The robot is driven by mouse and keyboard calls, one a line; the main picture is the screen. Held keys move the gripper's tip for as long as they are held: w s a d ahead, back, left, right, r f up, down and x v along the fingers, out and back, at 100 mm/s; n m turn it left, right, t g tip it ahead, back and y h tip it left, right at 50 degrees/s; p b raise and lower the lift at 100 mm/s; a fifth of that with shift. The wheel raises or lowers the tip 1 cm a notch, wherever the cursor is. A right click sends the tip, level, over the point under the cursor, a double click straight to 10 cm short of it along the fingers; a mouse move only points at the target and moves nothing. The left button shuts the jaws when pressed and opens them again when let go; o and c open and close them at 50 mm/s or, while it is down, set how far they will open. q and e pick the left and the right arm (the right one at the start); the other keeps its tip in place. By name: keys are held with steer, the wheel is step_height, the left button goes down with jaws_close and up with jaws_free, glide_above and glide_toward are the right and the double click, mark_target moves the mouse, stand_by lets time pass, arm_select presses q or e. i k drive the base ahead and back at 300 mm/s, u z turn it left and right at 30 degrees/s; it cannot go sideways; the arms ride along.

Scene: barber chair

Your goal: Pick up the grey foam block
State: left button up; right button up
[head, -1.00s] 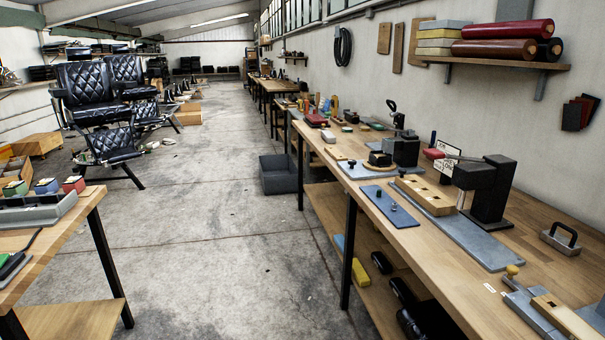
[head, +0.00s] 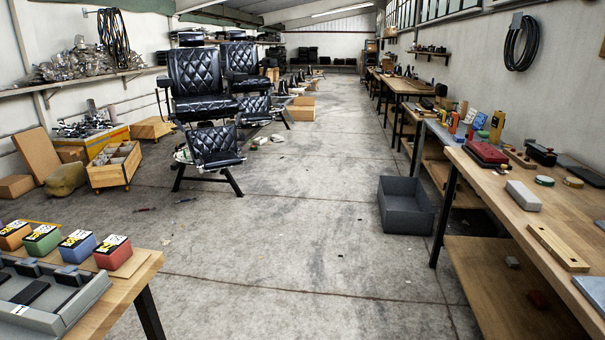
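A light grey block (head: 523,195) lies flat on the wooden bench at the right, near its front edge; it looks like the grey foam block, though its material cannot be told from here. It lies behind a wooden strip with holes (head: 557,247) and in front of a dark red case (head: 486,154). Neither of my grippers shows in the head view.
An open grey bin (head: 405,213) stands on the floor beside the right workbench (head: 490,215). Black barber chairs (head: 205,95) stand left of centre. A table at lower left holds coloured blocks (head: 78,246) and a grey tray (head: 75,318). The middle floor is clear.

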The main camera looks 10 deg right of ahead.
mark_target(521, 194)
steer(key=z, duration=0.2)
steer(key=i, duration=2.8)
steer(key=z, duration=0.7)
